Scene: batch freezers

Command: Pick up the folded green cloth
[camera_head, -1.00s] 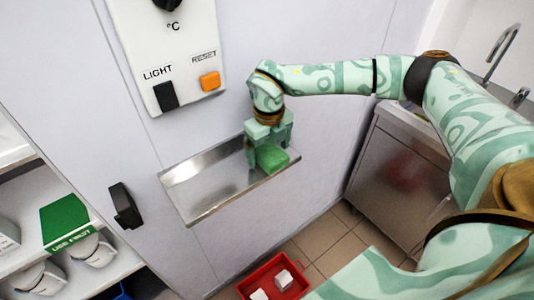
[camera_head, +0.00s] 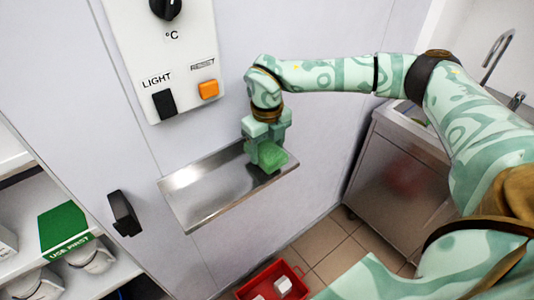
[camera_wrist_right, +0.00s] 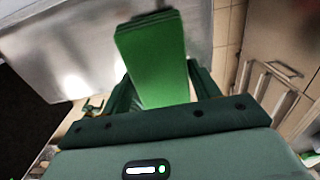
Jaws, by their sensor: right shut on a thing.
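The folded green cloth (camera_head: 271,158) is at the right end of a metal shelf (camera_head: 203,193) on the wall. My right gripper (camera_head: 265,150) is above the shelf, shut on the cloth, with its fingers on either side of it. In the right wrist view the cloth (camera_wrist_right: 155,55) reaches out between the two fingers (camera_wrist_right: 160,95), its folded layers showing at the far end. I cannot tell whether the cloth still touches the shelf. My left gripper is not in view.
Above the shelf is a control panel with a black switch (camera_head: 165,103) and an orange button (camera_head: 208,89). A black handle (camera_head: 124,213) is at the left. A red crate (camera_head: 262,284) with white blocks is on the floor. A metal sink cabinet (camera_head: 396,180) stands at the right.

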